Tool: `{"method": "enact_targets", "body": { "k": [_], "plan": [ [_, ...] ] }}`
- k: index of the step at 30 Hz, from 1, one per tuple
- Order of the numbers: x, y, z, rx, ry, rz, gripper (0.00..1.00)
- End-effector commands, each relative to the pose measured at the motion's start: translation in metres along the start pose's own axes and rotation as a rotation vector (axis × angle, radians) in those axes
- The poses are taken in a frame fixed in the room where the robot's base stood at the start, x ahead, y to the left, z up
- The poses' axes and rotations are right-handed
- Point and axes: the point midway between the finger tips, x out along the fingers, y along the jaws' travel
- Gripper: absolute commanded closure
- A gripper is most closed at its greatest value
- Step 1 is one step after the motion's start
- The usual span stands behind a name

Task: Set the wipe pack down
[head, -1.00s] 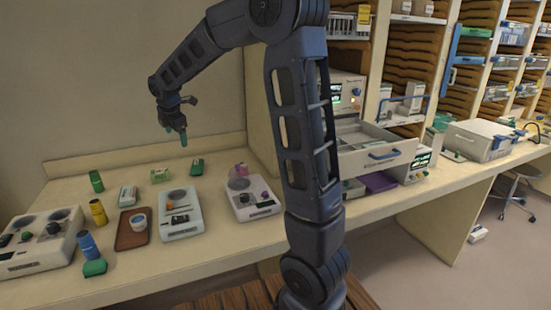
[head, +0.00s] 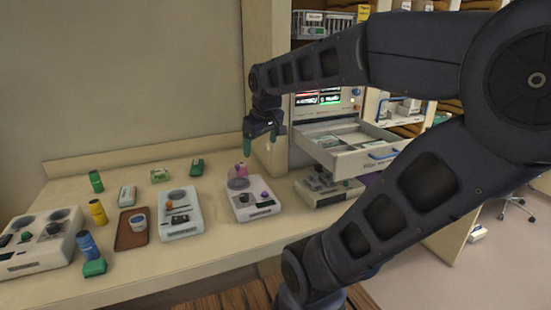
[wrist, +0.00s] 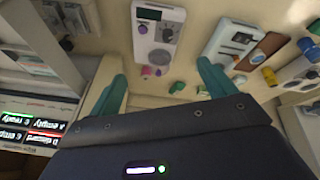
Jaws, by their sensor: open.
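I cannot tell for sure which item is the wipe pack. Small packs lie on the counter in the head view: a dark green one (head: 197,167) and a green and white one (head: 160,175) at the back, and a pale one with green (head: 127,195) nearer the brown tray. My gripper (head: 259,148) is open and hangs above the back right of the counter, left of the open drawer. In the wrist view its green fingers (wrist: 162,78) are spread wide with nothing held between them. The packs stand apart from it.
The counter (head: 225,245) holds a grey device (head: 181,225), a white device (head: 243,214), a brown tray (head: 123,241) and several bottles. An open drawer (head: 365,162) juts out at the right. Bare counter lies along the back wall and the front edge.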

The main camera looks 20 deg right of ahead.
Motion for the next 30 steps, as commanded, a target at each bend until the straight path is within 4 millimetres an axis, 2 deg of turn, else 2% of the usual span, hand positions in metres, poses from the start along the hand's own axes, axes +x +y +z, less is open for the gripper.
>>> {"method": "enact_targets", "body": {
  "k": [1,3,6,9,14,30],
  "plan": [
    [-0.002,-0.001,0.017,0.074,0.007,0.001,0.17],
    [-0.003,-0.002,0.035,0.169,0.010,-0.001,0.17],
    [-0.003,-0.005,0.055,0.279,0.014,-0.005,0.17],
    [-0.002,-0.007,0.066,0.346,0.016,-0.007,0.17],
    [-0.001,-0.009,0.073,0.384,0.016,-0.009,0.17],
    [-0.001,-0.009,0.072,0.381,0.016,-0.009,0.17]
  ]
}}
